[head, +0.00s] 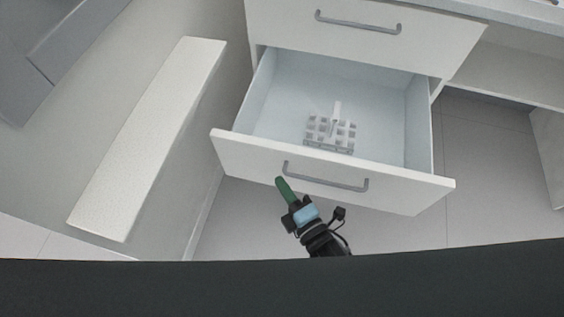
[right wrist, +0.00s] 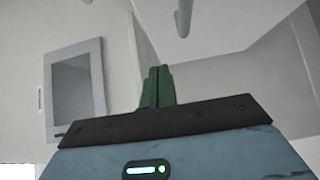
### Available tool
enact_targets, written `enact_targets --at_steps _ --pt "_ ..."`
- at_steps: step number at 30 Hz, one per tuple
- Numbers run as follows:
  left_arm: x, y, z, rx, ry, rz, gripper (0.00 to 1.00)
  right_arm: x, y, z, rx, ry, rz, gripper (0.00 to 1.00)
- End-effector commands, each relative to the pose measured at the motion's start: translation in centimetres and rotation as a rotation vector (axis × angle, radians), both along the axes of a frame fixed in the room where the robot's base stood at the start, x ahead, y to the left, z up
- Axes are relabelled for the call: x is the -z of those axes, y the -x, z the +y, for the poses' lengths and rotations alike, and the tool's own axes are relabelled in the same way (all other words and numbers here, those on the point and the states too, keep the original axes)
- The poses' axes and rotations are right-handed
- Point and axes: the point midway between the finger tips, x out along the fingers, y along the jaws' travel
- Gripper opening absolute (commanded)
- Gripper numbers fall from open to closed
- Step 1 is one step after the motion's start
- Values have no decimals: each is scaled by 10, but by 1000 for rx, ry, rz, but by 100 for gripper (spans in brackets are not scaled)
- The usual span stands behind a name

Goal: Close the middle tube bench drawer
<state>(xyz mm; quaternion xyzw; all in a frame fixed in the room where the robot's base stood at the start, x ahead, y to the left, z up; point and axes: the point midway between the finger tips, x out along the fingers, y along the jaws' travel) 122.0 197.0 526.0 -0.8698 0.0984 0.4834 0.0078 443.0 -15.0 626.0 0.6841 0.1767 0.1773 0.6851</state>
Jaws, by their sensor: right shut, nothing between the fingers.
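The middle bench drawer (head: 330,172) is pulled well out in the head view, with a white front and a grey bar handle (head: 325,178). A pale tube rack (head: 330,132) lies inside it. My right gripper (head: 282,183) has green fingers, shut and empty, close by the left end of the handle at the drawer front; whether they touch it I cannot tell. In the right wrist view the shut green fingers (right wrist: 158,85) point up, and a grey curved handle part (right wrist: 183,18) shows above them. My left gripper is not in view.
An upper drawer front (head: 365,30) with its own handle is shut above the open drawer. A long white panel (head: 150,135) stands to the left. Open floor (head: 480,170) shows to the right.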

Motion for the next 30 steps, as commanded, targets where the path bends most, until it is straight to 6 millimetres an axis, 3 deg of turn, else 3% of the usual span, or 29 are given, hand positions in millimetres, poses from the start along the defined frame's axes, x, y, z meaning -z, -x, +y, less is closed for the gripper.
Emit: enact_targets --at_steps 4,12,30 --pt "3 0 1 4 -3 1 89 0 -25 14 0 -2 0 0" --pt "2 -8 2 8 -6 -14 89 0 -56 4 0 0 0 0" --pt "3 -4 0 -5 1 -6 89 0 -64 1 1 0 1 0"
